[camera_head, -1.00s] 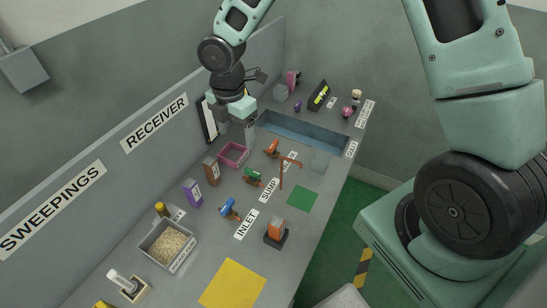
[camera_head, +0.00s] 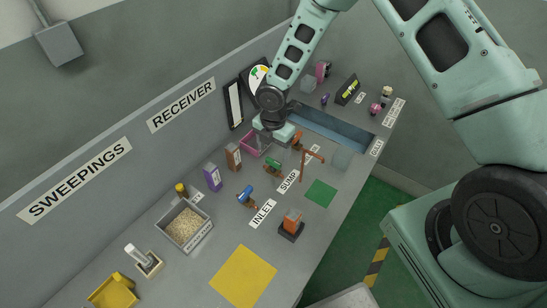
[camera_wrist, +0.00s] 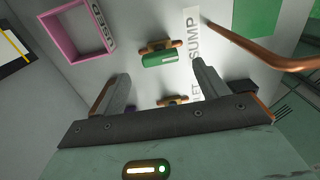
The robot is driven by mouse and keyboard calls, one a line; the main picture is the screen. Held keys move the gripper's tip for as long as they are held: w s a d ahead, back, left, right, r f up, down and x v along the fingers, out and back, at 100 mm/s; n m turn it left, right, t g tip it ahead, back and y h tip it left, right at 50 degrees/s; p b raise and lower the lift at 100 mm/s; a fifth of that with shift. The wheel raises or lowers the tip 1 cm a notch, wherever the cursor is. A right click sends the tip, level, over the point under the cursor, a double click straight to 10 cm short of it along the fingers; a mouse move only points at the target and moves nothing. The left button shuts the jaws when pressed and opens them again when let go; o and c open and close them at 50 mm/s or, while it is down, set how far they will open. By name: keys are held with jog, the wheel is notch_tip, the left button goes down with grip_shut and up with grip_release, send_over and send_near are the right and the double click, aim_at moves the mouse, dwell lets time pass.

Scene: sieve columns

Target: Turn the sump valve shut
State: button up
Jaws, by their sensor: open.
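The sump valve, with a green handle (camera_head: 273,168) on a copper-coloured body, sits on the bench beside the SUMP label (camera_head: 289,181). In the wrist view its green handle (camera_wrist: 160,59) lies about parallel to the body, just beyond the fingertips and between their lines. My gripper (camera_head: 268,146) hangs over the bench near the pink tray, behind the green valve. In the wrist view my gripper (camera_wrist: 161,80) has its two fingers wide apart with nothing between them. The fingers look clear of the handle; the height gap is hard to judge.
A blue-handled valve (camera_head: 246,196) stands near the INLET label, and an orange-handled valve (camera_head: 297,140) stands farther back. An upright copper pipe (camera_head: 304,165) rises right of the green valve. The pink tray (camera_head: 246,146) is close left of my gripper. The green square (camera_head: 321,193) is clear.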

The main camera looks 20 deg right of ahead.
aim_at(273, 161)
jog(key=shift+f, duration=2.25)
jog(key=c, duration=1)
